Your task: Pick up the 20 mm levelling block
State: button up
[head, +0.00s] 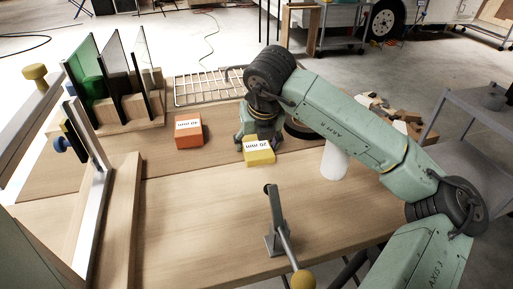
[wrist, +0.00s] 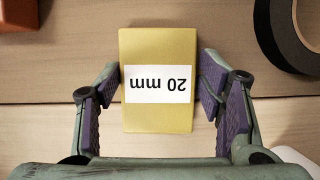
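The 20 mm levelling block (head: 258,157) is yellow with a white "20 mm" label on top. It is on or just above the wooden bench, at the front of my gripper (head: 260,139). In the wrist view the block (wrist: 158,117) lies square between the two purple finger pads of my gripper (wrist: 159,85), one at its left side and one at its right. Both fingertips meet the block's edges in the picture. Whether the pads press on it or leave a thin gap is hidden, and so is the block's underside.
An orange block (head: 188,142) lies left of the yellow one. Glass panes in a wooden rack (head: 134,123) stand at back left, beside a wire rack (head: 208,97). A black ring (wrist: 296,42) and a white cylinder (head: 334,162) are at right. A toggle clamp (head: 276,242) stands in front.

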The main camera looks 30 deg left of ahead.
jog(key=shift+s+a+f, duration=0.15)
jog(key=shift+s+f, duration=0.15)
jog(key=c, duration=0.6)
jog(key=shift+o, duration=0.2)
